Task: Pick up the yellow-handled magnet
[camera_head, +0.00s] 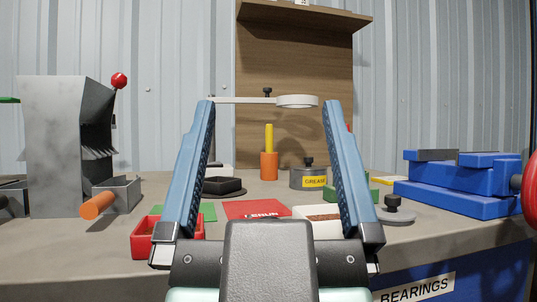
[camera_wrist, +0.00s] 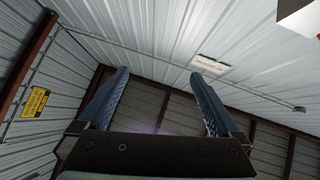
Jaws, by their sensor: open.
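An upright yellow rod (camera_head: 269,137) rises from an orange cylinder (camera_head: 269,166) at the back of the bench in the head view. It looks like the yellow-handled magnet, but I cannot tell whether rod and cylinder are one piece. My gripper (camera_head: 268,103) is open and empty, with its two blue fingers spread wide in the foreground. In the picture, the rod and cylinder show between the fingers, farther back and apart from them. The wrist view shows the same open fingers (camera_wrist: 160,73) against walls and roof, with no bench or magnet in sight.
On the bench (camera_head: 100,255) stand a grey machine (camera_head: 65,145) at left, a grease tin (camera_head: 309,174), a red tray (camera_head: 147,240), a red mat (camera_head: 257,209), a black tray (camera_head: 222,186) and a blue vise (camera_head: 455,190) at right. A ring on an arm (camera_head: 298,101) shows above the rod.

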